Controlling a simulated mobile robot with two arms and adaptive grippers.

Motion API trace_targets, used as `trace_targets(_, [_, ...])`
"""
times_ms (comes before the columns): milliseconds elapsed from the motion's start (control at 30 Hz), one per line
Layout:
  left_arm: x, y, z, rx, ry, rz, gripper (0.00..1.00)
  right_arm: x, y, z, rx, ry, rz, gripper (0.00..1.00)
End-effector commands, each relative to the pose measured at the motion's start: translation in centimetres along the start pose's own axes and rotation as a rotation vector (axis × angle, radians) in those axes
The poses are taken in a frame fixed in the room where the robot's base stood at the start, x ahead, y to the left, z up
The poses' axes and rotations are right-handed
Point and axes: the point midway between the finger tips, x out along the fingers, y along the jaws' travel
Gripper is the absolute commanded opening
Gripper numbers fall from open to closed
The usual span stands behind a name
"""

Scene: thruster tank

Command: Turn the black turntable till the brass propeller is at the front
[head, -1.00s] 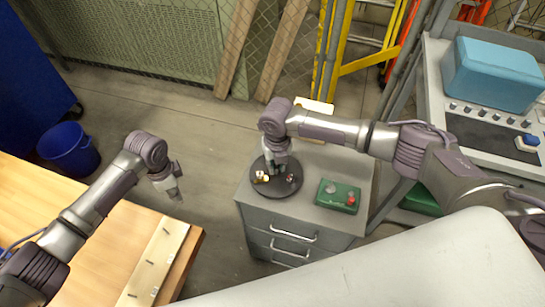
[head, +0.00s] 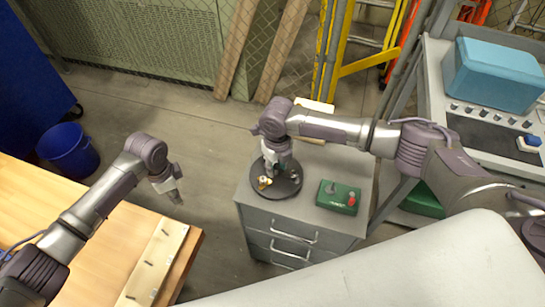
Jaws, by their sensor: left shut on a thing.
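The black turntable (head: 283,190) is a round disc on top of the grey cabinet. A small brass-coloured piece, apparently the brass propeller (head: 264,183), sits at its near left edge. A small greyish piece (head: 295,177) shows toward its right side. My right gripper (head: 279,168) points down over the turntable's far half; its fingers are too small and hidden to tell whether they are open or touching anything. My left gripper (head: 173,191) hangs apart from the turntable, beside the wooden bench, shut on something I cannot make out.
A green control box (head: 339,196) with a red button sits right of the turntable on the grey cabinet (head: 290,222). The wooden bench (head: 95,220) is at left, with a blue bin (head: 70,152) behind. Floor lies between bench and cabinet.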

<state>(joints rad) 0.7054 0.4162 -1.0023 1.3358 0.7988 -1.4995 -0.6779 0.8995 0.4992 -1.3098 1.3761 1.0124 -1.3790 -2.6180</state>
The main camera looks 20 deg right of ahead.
Motion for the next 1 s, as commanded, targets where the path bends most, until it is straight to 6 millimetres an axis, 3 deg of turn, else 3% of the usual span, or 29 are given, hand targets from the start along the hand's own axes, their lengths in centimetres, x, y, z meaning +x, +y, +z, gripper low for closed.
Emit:
trace_targets(367, [-0.3, 0.0, 0.0, 0.000, 0.000, 0.000, 0.00, -0.3, 0.0, 0.0, 0.001, 0.001, 0.000, 0.44])
trace_targets(1000, [-4.8, 0.0, 0.0, 0.000, 0.000, 0.000, 0.00, -5.4, 0.0, 0.0, 0.002, 0.001, 0.001, 0.44])
